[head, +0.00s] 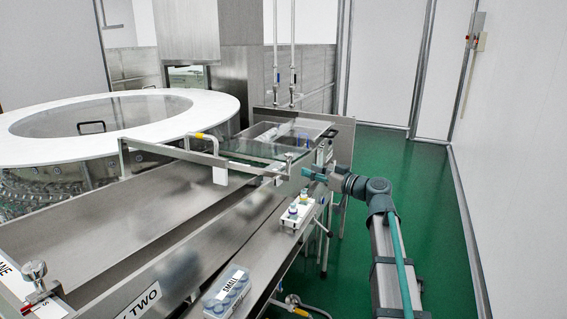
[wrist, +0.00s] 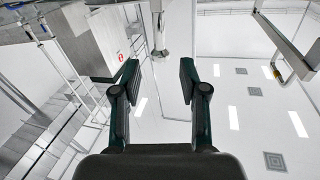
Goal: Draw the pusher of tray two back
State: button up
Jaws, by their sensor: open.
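A metal pusher bar (head: 205,157) spans the steel tray, whose front label ends in "TWO" (head: 140,302). A short upright post (head: 290,165) stands at the bar's right end. My gripper (head: 312,174) is just right of this post, apart from it as far as I can tell. In the wrist view my gripper (wrist: 160,68) is open, with nothing between its two dark fingers. A metal post (wrist: 158,30) shows beyond the fingertips, between them. A metal bar (wrist: 285,45) with a yellow-gripped handle (wrist: 277,73) is at the upper right there.
A white carrier with small vials (head: 297,212) and a clear box labelled "SMALL" (head: 228,290) sit along the tray's right side. A round white-rimmed table (head: 215,105) is at the left. The green floor (head: 400,185) is open at the right.

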aim_at(290, 164)
jog(key=shift+p+x, duration=1.4)
jog(key=shift+x, duration=3.75)
jog(key=shift+d+f, duration=0.1)
jog(key=shift+f, duration=0.05)
jog(key=shift+c, duration=0.2)
grip_shut()
